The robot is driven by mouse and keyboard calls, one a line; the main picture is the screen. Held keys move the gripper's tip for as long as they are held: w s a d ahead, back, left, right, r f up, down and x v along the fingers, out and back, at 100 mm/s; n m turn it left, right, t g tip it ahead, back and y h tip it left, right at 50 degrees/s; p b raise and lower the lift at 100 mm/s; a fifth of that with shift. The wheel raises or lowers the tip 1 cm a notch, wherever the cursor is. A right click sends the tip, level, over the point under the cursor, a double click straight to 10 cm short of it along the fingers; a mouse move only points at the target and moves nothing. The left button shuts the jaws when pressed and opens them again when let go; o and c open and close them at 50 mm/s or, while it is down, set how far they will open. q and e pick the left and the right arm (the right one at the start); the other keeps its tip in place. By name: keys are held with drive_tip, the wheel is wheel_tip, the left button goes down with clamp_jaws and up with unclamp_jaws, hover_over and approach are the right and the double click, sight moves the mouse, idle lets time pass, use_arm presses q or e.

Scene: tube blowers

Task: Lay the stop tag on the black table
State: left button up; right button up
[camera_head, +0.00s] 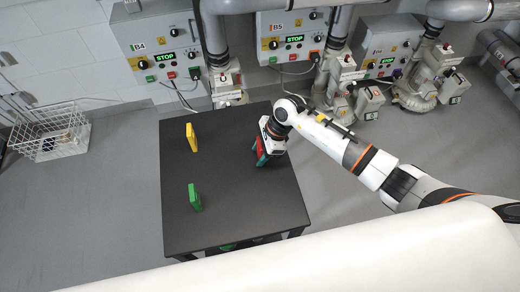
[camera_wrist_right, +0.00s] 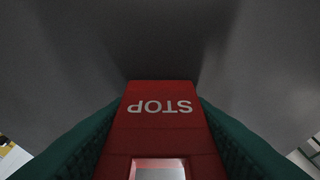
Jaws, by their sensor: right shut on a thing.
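The black table (camera_head: 225,215) stands in the middle of the head view. My right gripper (camera_head: 259,158) is over the right part of its top, pointing down. It is shut on the red stop tag, of which only a small part shows in the head view. In the right wrist view the stop tag (camera_wrist_right: 160,110) is held between two green fingers, with "STOP" upside down in the picture. Whether the tag touches the table top cannot be told. My left gripper is not in view.
Control boxes B4 (camera_head: 160,48) and B5 (camera_head: 290,40) are on the wall behind. A white wire basket (camera_head: 48,130) is at the left. The table's middle is clear.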

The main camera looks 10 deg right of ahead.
drive_tip(key=shift+f, duration=0.1)
drive_tip(key=o, duration=0.7)
drive_tip(key=shift+f, duration=0.1)
drive_tip(key=o, duration=0.3)
drive_tip(key=shift+o, duration=1)
drive_tip(key=shift+r, duration=0.35)
drive_tip(key=b+v, duration=0.3)
drive_tip(key=v, duration=0.8)
drive_tip(key=shift+d+r, duration=0.15)
drive_tip(key=shift+r, duration=0.25)
